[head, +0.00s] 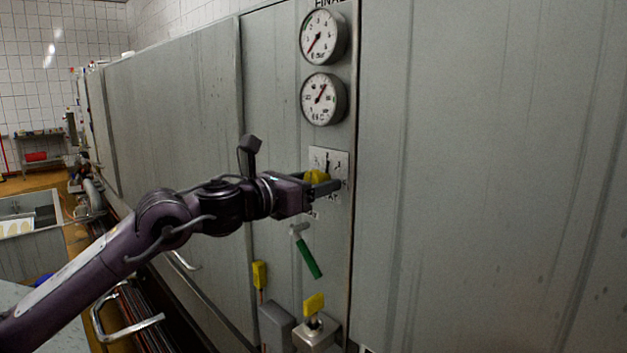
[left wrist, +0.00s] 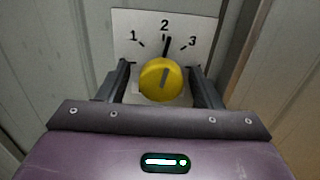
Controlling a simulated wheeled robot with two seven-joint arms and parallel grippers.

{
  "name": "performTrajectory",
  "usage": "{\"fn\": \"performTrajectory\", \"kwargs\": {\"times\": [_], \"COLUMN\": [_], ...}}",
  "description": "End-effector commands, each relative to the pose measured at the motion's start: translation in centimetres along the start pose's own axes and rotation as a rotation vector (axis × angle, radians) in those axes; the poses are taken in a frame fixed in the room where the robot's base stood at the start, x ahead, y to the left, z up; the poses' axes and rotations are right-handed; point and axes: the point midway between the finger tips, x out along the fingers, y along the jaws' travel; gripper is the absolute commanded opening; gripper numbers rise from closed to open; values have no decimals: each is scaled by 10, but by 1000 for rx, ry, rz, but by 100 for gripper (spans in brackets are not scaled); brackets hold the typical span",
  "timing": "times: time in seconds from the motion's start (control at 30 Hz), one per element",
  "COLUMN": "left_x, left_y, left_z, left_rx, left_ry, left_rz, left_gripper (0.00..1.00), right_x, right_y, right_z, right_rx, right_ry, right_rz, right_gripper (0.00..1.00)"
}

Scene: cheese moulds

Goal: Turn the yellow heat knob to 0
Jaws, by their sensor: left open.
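The yellow heat knob (head: 315,176) sits on a pale dial plate (head: 342,160) on the grey panel. In the left wrist view the knob (left wrist: 161,88) is round, with a dark line near upright, leaning slightly right toward the tick by 2. The plate (left wrist: 188,24) shows 1, 2 and 3; I cannot see a 0. My left gripper (head: 322,183) is at the knob. In the left wrist view its open fingers (left wrist: 160,77) stand on either side of the knob, with small gaps visible. My right gripper is not in view.
Two round gauges (head: 323,37) (head: 324,98) are above the dial. A green-handled lever (head: 309,258) hangs below it, with yellow handles (head: 314,304) (head: 260,274) lower down. A metal rail (head: 128,328) stands at lower left. The panel to the right is bare.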

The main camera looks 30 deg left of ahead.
Motion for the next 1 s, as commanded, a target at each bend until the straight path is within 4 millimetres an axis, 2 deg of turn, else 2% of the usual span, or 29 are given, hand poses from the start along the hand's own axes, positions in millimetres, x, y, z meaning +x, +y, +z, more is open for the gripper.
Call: {"fn": "performTrajectory", "kwargs": {"times": [0.03,0.37,0.67,1.0], "left_x": [0,0,0,0], "left_y": [0,0,0,-1], "left_z": [0,0,0,0], "left_rx": [0,-1,-36,-255], "left_ry": [0,0,-1,-2], "left_rz": [0,0,-1,-1], "left_gripper": [59,16,15,15], "right_x": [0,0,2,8], "right_y": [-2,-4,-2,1], "right_z": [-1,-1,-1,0], "right_rx": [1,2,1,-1], "right_ry": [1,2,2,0], "right_rz": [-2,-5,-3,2], "right_gripper": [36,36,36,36]}}
